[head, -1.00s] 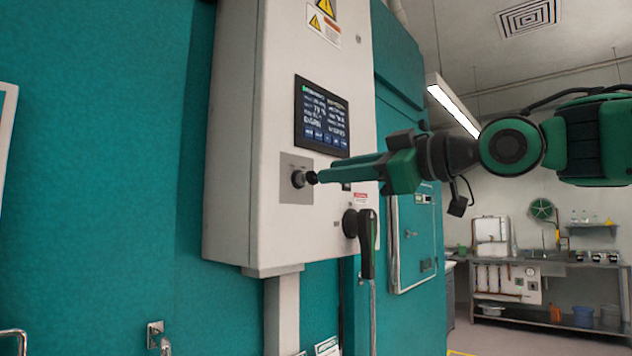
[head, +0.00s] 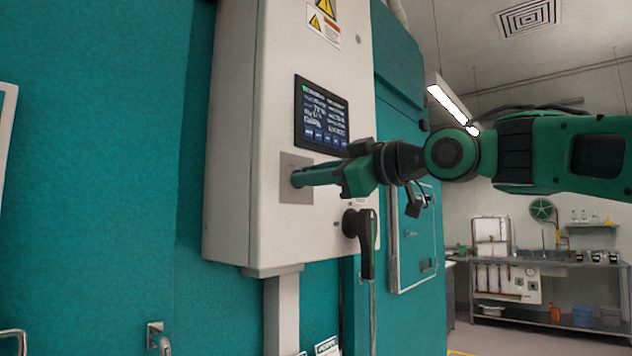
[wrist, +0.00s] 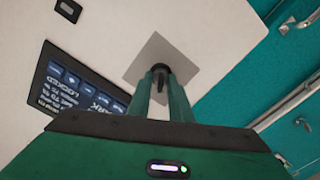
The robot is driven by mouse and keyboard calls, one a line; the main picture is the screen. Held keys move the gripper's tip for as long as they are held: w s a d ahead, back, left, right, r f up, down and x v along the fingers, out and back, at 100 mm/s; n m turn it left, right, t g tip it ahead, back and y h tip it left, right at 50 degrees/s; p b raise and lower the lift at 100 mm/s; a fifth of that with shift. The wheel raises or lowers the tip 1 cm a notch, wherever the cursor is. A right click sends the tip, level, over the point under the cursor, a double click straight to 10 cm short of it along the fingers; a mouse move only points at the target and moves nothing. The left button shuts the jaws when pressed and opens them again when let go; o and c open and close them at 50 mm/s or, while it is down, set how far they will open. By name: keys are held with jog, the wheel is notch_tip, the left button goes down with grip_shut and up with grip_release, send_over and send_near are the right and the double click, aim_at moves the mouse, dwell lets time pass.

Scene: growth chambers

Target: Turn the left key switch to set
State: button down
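The left key switch (wrist: 160,72) is a small black round knob on a grey square plate (head: 296,192) on the white control cabinet, below and left of its screen. My gripper (head: 297,180) reaches in from the right with its fingertips at the knob, which they hide in the head view. In the wrist view, my gripper's green fingers (wrist: 161,84) stand on either side of the knob, with a gap between them. I cannot tell whether they press on it. The key's set position cannot be read.
The lit screen (head: 322,115) is just above my gripper and shows in the wrist view (wrist: 75,88). A black rotary handle (head: 365,240) sticks out below right. The white cabinet (head: 235,140) is mounted on a teal wall (head: 100,180). A sink bench (head: 545,264) stands far right.

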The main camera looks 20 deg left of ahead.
jog(key=shift+w+m, duration=0.1)
jog(key=shift+m, duration=0.3)
jog(key=m, duration=0.5)
jog(key=shift+w+d+r, duration=0.1)
jog(key=shift+w+d, duration=0.05)
jog(key=m, duration=0.6)
jog(key=shift+w+d, duration=0.15)
jog(key=shift+w, duration=0.1)
jog(key=shift+m, duration=0.3)
jog(key=c, duration=1.9)
grip_release()
jog(key=shift+w, duration=0.1)
jog(key=shift+c, duration=0.2)
jog(key=shift+s, duration=0.2)
